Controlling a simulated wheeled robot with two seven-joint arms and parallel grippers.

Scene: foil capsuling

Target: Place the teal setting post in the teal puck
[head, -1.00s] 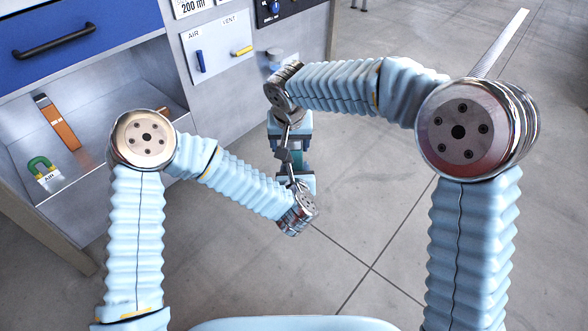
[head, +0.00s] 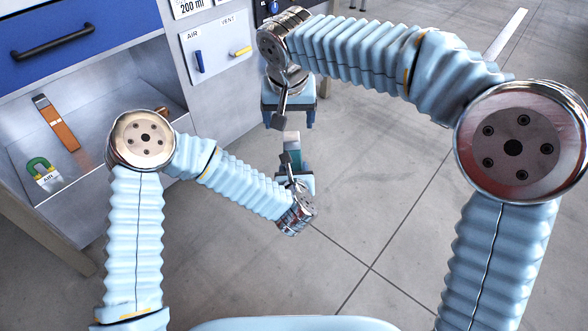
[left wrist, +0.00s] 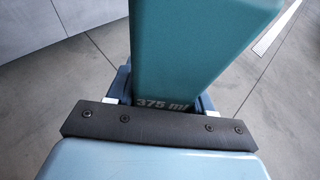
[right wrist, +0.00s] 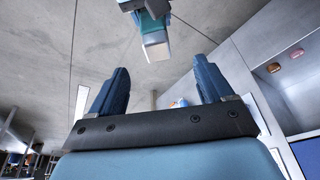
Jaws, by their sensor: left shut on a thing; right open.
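The teal setting post (left wrist: 195,45), marked "375 ml", is between the fingers of my left gripper (left wrist: 160,95), which is shut on it. In the head view the post (head: 291,158) stands up from the left gripper, near the picture's middle. My right gripper (head: 289,118) is open and empty, just beyond the post and apart from it. In the right wrist view its spread fingers (right wrist: 161,78) have nothing between them, and the held post's pale end (right wrist: 156,46) shows ahead. I cannot make out the teal puck in any view.
A bench with a blue drawer (head: 75,30) and an open metal shelf stands at the left. The shelf holds an orange strap-like item (head: 58,125) and a green shackle (head: 42,168). An AIR/VENT panel (head: 217,45) is behind. Floor at the right is clear.

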